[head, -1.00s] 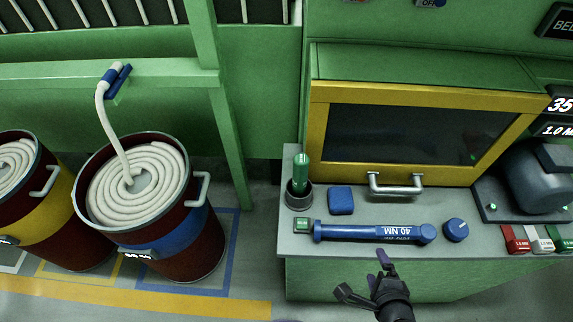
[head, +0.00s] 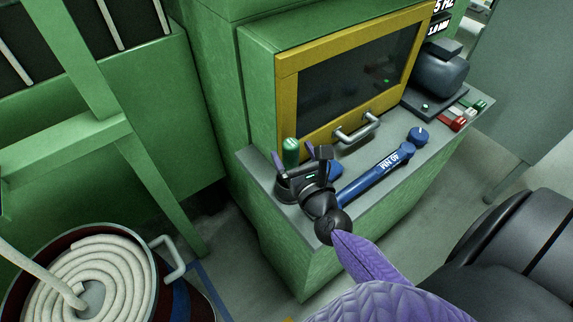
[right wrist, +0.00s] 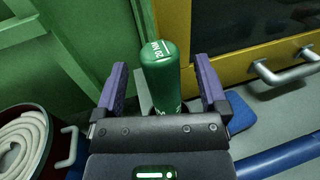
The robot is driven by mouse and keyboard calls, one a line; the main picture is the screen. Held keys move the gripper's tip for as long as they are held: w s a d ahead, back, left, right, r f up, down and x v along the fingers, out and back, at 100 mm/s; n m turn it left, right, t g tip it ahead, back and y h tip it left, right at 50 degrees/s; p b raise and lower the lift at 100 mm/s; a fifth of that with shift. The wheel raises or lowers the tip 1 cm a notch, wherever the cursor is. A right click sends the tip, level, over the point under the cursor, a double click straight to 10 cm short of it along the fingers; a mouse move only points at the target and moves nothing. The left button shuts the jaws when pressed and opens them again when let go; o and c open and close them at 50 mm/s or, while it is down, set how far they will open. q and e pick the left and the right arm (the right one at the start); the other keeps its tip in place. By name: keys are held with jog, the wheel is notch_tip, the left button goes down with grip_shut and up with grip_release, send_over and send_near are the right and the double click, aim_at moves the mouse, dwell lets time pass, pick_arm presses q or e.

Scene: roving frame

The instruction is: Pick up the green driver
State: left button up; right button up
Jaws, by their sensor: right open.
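The green driver (head: 290,152) stands upright at the left end of the grey bench top, by the yellow-framed cabinet. In the right wrist view the driver (right wrist: 164,72) rises between the two purple fingers, with a gap on each side. My right gripper (head: 292,160) is open around or just in front of the driver; the wrist hides the driver's lower part and most of its holder. The gripper also shows in the right wrist view (right wrist: 160,88). My left gripper is not in view.
A blue torque wrench (head: 385,170) and blue knob (head: 418,135) lie right of my gripper. A blue block (head: 335,170) is partly hidden beside it. The cabinet's metal handle (head: 356,128) juts out behind. A hose drum (head: 155,270) stands on the floor at left.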

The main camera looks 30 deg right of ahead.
aim_at(288, 143)
jog(key=w, duration=0.3)
jog(key=shift+w+d+f, duration=0.15)
jog(key=shift+w+d, duration=0.25)
grip_shut()
